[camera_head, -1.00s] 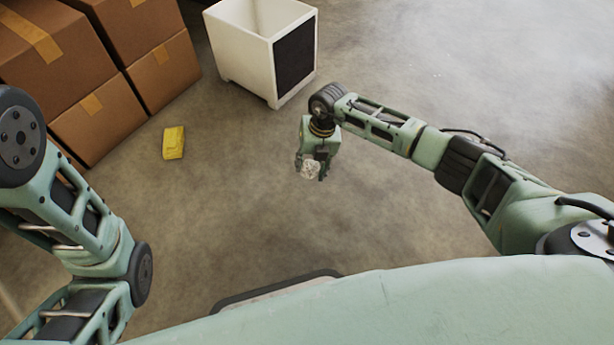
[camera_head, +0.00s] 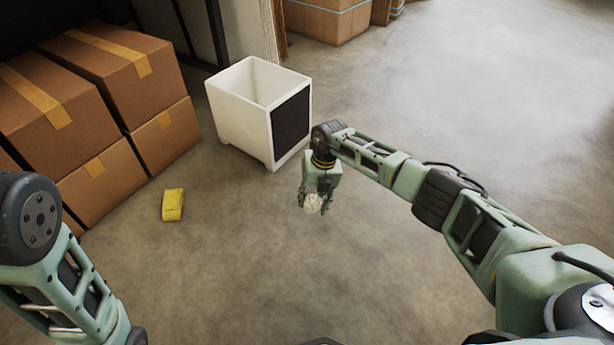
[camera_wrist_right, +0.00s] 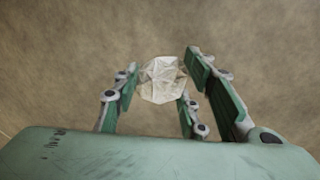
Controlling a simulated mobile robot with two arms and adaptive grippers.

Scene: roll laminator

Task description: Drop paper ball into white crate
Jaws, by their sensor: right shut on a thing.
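The paper ball (camera_head: 313,204) is a crumpled whitish lump held between the fingertips of my right gripper (camera_head: 314,198). It also shows in the right wrist view (camera_wrist_right: 162,80), between the green fingers (camera_wrist_right: 160,84), with bare floor beyond it. The white crate (camera_head: 242,133) stands upright on the floor in the head view, open at the top, with a black panel on its right side. My right gripper is in front of the crate and to its right, apart from it. My left arm enters at the lower left; its gripper is out of view.
Brown cardboard boxes (camera_head: 93,170) are stacked at the left. A yellow block (camera_head: 173,204) lies on the floor between them and my right gripper. More boxes (camera_head: 330,20) stand at the back. The concrete floor at the right is clear.

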